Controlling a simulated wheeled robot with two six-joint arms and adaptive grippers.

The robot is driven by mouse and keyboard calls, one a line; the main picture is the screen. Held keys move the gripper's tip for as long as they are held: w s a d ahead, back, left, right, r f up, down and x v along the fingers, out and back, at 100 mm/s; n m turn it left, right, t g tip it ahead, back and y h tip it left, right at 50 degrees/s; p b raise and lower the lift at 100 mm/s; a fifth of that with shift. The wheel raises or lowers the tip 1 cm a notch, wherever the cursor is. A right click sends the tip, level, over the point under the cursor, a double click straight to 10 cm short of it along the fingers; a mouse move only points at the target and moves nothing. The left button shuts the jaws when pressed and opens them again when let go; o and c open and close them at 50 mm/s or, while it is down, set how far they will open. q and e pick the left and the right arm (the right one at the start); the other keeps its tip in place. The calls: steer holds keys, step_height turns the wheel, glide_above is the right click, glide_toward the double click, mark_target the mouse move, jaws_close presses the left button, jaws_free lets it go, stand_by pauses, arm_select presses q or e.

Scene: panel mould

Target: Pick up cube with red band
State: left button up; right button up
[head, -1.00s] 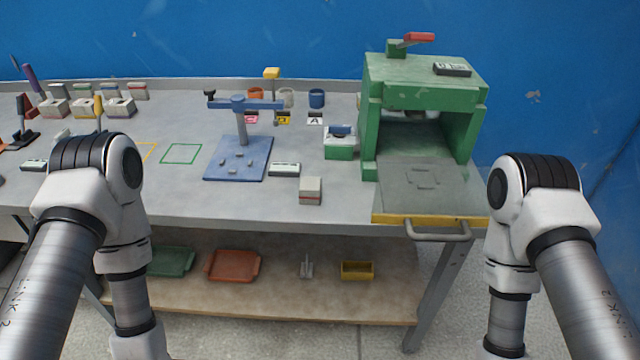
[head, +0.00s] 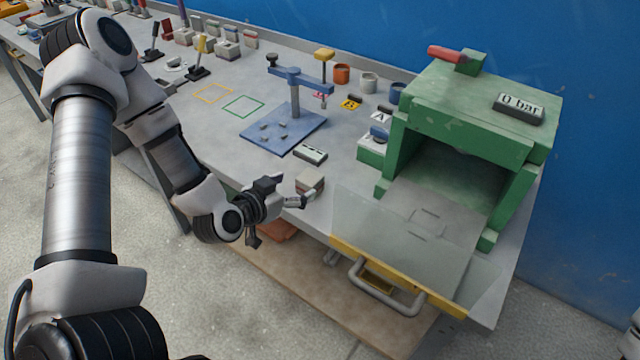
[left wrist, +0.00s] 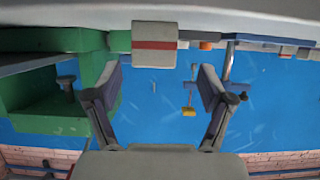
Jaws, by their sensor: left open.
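The pale cube with a red band (head: 309,181) sits on the bench near its front edge, left of the green press. In the left wrist view the cube (left wrist: 154,36) shows its red band clearly, at the top of the picture. My left gripper (head: 284,193) is open and empty, just in front and left of the cube, close to the bench edge. In the left wrist view its two fingers (left wrist: 154,82) stand apart, with the cube beyond them and no contact visible. My right gripper is out of view.
The green press (head: 480,100) with its yellow-edged front plate (head: 415,225) stands right of the cube. A blue fixture (head: 283,130) and a small display (head: 310,153) lie behind it. Several banded blocks (head: 228,47) stand at the back left.

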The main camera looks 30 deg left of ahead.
mark_target(303, 183)
arm_select(q)
steer(key=x, duration=0.4)
steer(key=d+x, duration=0.1)
steer(key=x, duration=0.1)
steer(key=shift+r, duration=0.15)
steer(key=shift+a, duration=0.25)
steer(key=shift+s+d, duration=0.1)
steer(key=c, duration=1.3)
